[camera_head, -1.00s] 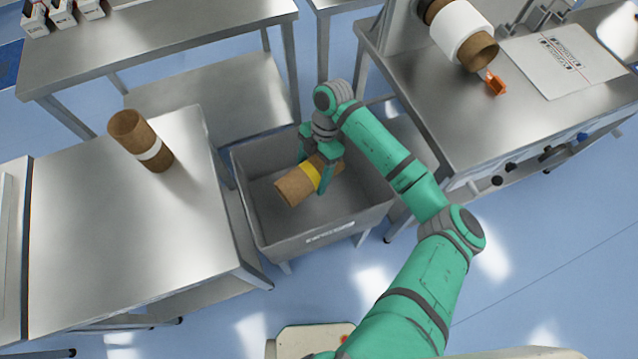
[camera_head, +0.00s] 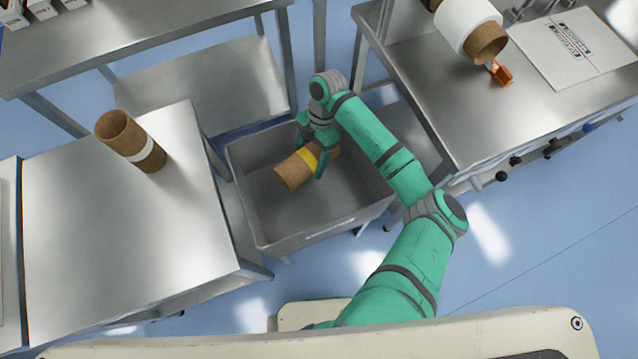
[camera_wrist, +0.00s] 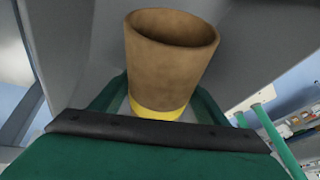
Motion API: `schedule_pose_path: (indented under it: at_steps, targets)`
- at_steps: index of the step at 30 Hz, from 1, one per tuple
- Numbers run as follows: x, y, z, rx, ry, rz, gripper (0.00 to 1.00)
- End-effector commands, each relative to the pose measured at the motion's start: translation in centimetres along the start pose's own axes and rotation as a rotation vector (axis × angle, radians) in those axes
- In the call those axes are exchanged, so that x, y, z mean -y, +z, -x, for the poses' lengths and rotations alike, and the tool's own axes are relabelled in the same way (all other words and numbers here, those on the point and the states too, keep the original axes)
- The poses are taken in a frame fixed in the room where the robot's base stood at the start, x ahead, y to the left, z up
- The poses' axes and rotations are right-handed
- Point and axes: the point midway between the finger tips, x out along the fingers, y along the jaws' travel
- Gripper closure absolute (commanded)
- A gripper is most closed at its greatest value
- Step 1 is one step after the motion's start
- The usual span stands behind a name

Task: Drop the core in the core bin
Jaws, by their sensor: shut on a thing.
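A brown cardboard core (camera_head: 292,172) with a yellow band lies tilted between the fingers of my gripper (camera_head: 313,158). The gripper is shut on it near the yellow band. In the wrist view the core (camera_wrist: 172,60) shows its open end, with the yellow band (camera_wrist: 158,110) between the green fingers. The grey core bin (camera_head: 335,232) is under the gripper, and the core appears within its rim. I cannot tell how far the core is above the bin floor.
A steel table (camera_head: 110,240) stands left of the bin, with another brown core (camera_head: 130,142) with a white band upright on it. A steel bench (camera_head: 450,130) at right bears a white roll on a brown core (camera_head: 470,28) and an orange part (camera_head: 500,73).

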Motion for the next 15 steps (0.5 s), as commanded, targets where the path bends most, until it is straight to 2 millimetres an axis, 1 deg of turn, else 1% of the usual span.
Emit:
schedule_pose_path:
  at_steps: [4, 12, 13, 15]
  targets:
    - [-0.05, 0.24, -0.46, 0.000, 0.001, -0.002, 0.67]
    - [0.01, 0.37, -0.50, 0.000, 0.002, -0.003, 0.67]
    - [0.02, 0.38, -0.49, 0.000, 0.002, -0.004, 0.25]
    - [0.04, 0.40, -0.49, 0.000, 0.002, -0.004, 0.10]
